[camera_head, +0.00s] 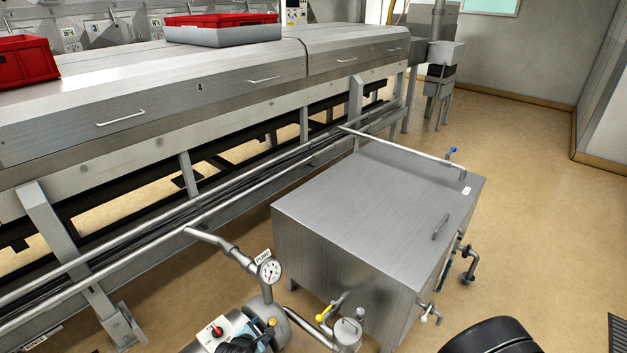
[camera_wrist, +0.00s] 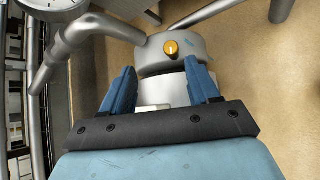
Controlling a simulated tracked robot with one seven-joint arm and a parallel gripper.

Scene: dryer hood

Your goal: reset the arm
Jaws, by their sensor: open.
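My gripper (camera_wrist: 161,75) shows in the wrist view with two blue fingers standing apart on a dark crossbar. It is open, with nothing held between the fingers. Just beyond the fingertips is a grey metal pump body (camera_wrist: 195,47) with a yellow knob (camera_wrist: 171,47). I cannot tell whether a finger touches it. In the head view, the pump body (camera_head: 303,331) is at the bottom, below a round gauge (camera_head: 269,270). A dark and blue shape beside it at the bottom edge seems to be part of my gripper, mostly cut off.
Pipes run close around the pump. A large steel tank (camera_head: 365,215) with pipes and valves stands to its right. A long dryer hood (camera_head: 210,85) runs behind, carrying red crates (camera_head: 25,60). The tan floor (camera_head: 530,210) at right is open.

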